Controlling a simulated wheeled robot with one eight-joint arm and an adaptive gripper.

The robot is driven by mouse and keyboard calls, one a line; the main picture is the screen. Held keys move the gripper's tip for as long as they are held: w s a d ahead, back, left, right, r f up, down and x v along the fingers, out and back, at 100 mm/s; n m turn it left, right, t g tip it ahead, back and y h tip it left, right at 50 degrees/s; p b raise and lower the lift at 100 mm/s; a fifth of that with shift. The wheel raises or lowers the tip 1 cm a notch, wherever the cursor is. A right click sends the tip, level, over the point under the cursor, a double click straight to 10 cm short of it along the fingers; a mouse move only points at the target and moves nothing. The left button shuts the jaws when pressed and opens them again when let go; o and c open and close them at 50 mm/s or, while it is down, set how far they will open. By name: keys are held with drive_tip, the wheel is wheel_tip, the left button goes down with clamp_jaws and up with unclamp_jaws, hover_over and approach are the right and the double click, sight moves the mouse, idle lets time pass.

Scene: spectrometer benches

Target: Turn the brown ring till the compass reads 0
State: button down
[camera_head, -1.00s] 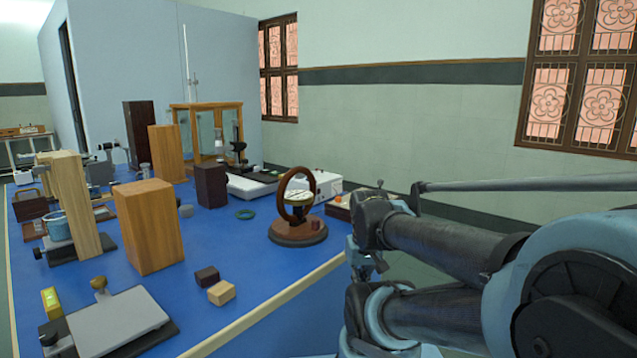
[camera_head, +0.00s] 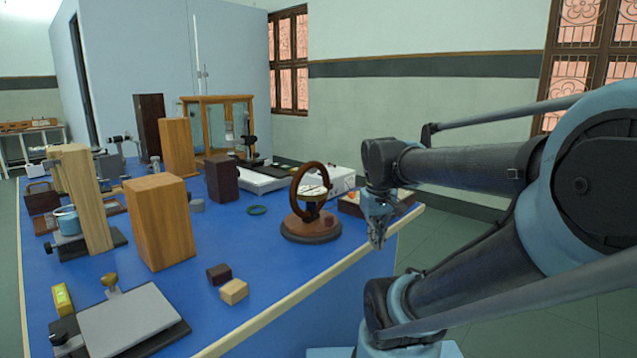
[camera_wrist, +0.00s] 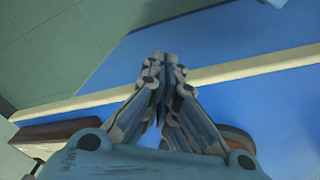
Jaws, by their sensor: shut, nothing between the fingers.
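The brown ring (camera_head: 294,191) stands upright on a round dark wooden base (camera_head: 311,231) near the table's right edge. The compass (camera_head: 314,191) is a pale dial inside the ring; its reading is too small to tell. My gripper (camera_head: 376,246) hangs pointing down to the right of the base, apart from it, near the table edge. It is shut and empty. In the wrist view my gripper (camera_wrist: 158,58) shows its fingers together over the table edge, and part of a round brown base (camera_wrist: 238,140) shows behind them at the lower right.
A tray-like box (camera_head: 352,206) and a white box (camera_head: 343,179) stand behind the compass. A dark block (camera_head: 219,274) and a light block (camera_head: 234,291) lie nearer. Blue tabletop in front of the base is clear.

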drive_tip(key=w+a+r+n+g+h, duration=0.1)
drive_tip(key=w+a+r+n, duration=0.2)
drive_tip(key=w+r, duration=0.55)
drive_tip(key=w+a+r+n+h, duration=0.1)
drive_tip(key=w+a+r+n, duration=0.15)
drive_tip(key=w+r, duration=0.6)
drive_tip(key=w+a+r+n+g, duration=0.1)
drive_tip(key=w+a+n+g, duration=0.1)
drive_tip(key=w+a, duration=1.15)
drive_tip(key=s+d+f, duration=0.4)
drive_tip(key=s+f, duration=0.1)
drive_tip(key=f, duration=0.4)
drive_tip(key=shift+s+f, duration=0.15)
drive_tip(key=shift+s, duration=0.1)
